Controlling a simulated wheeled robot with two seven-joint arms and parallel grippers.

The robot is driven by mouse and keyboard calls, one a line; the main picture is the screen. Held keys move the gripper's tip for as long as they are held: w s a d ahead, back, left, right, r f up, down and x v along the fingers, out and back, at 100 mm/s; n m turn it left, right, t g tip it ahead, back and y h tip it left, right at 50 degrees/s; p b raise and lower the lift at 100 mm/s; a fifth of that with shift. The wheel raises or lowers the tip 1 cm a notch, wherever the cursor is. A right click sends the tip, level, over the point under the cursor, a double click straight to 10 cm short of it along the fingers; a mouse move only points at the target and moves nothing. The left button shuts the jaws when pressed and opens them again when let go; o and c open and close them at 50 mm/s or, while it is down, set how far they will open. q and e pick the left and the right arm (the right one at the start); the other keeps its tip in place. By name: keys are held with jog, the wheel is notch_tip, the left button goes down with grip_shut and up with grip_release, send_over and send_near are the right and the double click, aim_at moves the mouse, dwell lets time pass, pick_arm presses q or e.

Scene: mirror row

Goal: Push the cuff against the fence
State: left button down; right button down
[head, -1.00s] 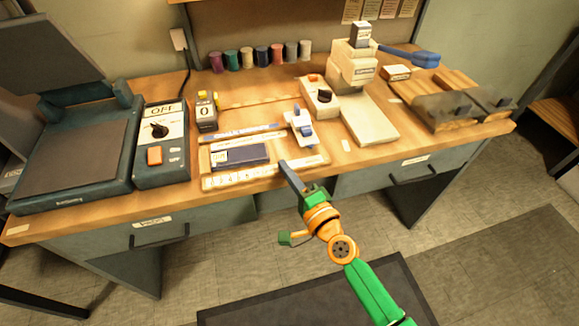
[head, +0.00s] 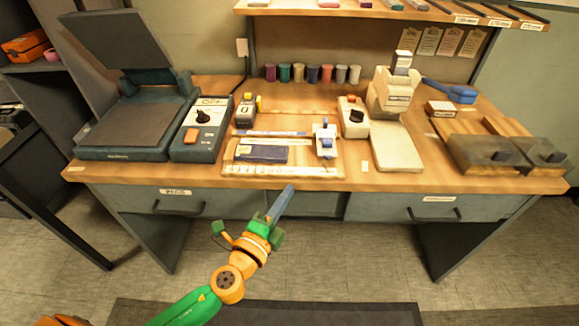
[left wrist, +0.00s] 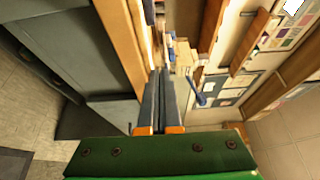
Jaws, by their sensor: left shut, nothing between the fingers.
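A flat dark blue piece, apparently the cuff (head: 264,155), lies on a pale wooden board (head: 323,164) on the desk. A narrow blue strip, likely the fence (head: 272,133), runs along the board's back edge, with a pale strip between it and the cuff. A ruled strip (head: 280,170) runs along the front. My left gripper (head: 289,189) is shut and empty, its long fingers just in front of the desk edge, apart from the cuff. The closed fingers also show in the left wrist view (left wrist: 159,75). My right gripper is not in view.
A blue and white clamp (head: 325,140) stands on the board's right part. A switch box (head: 201,128) and press (head: 130,120) are to the left. A white machine (head: 395,110) stands right. Spools line the back.

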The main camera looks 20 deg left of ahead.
aim_at(284, 169)
pick_arm(q)
jog(key=w, duration=0.5)
jog(key=w+d, duration=0.1)
jog(key=w, duration=0.1)
jog(key=shift+w, duration=0.15)
jog(key=a, duration=0.1)
jog(key=w+a, duration=0.1)
jog(key=shift+a, duration=0.3)
jog(key=shift+w+a, duration=0.1)
jog(key=shift+a, duration=0.4)
jog(key=shift+w+a+f+b, duration=0.1)
jog(key=shift+w+a+b, duration=0.25)
jog(key=shift+a+b, duration=0.2)
jog(key=shift+w+d, duration=0.1)
